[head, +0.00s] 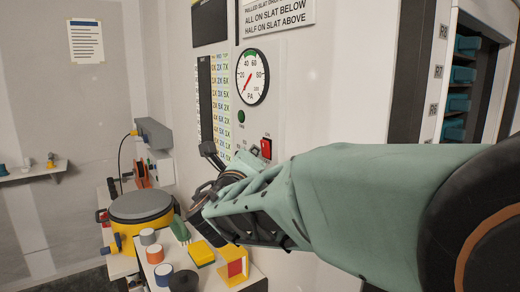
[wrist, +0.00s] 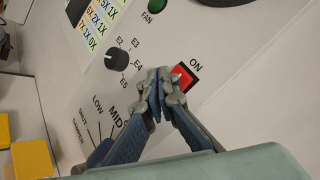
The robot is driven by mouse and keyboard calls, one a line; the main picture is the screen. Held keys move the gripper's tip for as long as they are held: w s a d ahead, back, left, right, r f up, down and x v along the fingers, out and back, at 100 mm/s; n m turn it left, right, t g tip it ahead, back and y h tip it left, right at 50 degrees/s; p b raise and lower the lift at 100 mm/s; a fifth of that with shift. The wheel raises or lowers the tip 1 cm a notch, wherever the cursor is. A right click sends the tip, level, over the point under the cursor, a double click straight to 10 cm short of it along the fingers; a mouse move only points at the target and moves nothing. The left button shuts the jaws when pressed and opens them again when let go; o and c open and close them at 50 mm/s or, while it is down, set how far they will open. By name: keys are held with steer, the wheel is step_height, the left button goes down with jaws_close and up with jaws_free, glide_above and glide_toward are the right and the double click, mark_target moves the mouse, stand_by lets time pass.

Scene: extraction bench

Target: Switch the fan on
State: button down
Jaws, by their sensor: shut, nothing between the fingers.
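The red rocker switch (wrist: 185,78) sits in a black frame on the pale panel, beside the word ON. It also shows in the head view (head: 266,148), just above my arm. My gripper (wrist: 166,84) is shut and empty, with its fingertips at the left edge of the switch. I cannot tell whether they touch it, or which way the rocker is tilted. The green FAN lamp (head: 241,116) looks dark; its lower edge shows in the wrist view (wrist: 157,3). In the head view my fingertips are hard to make out.
A black selector knob (wrist: 116,59) and a damper scale lie left of the fingers. A round PA gauge (head: 252,77) hangs above the switch. Below is a cluttered bench with a yellow pot (head: 141,213), a yellow block (head: 202,254) and several small round items.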

steer(key=shift+d, duration=0.1)
stand_by(0.3)
steer(key=shift+w+d+r, duration=0.1)
steer(key=shift+w+d, duration=0.1)
steer(key=shift+d, duration=0.05)
steer(key=shift+w+d, duration=0.1)
steer(key=shift+d, duration=0.2)
stand_by(0.8)
steer(key=shift+a+f, duration=0.25)
steer(key=shift+s+a, duration=0.1)
steer(key=shift+s, duration=0.1)
steer(key=s+a, duration=0.2)
steer(key=a, duration=0.2)
steer(key=shift+s+a+f, duration=0.15)
steer(key=shift+s+f, duration=0.2)
steer(key=shift+s, duration=0.05)
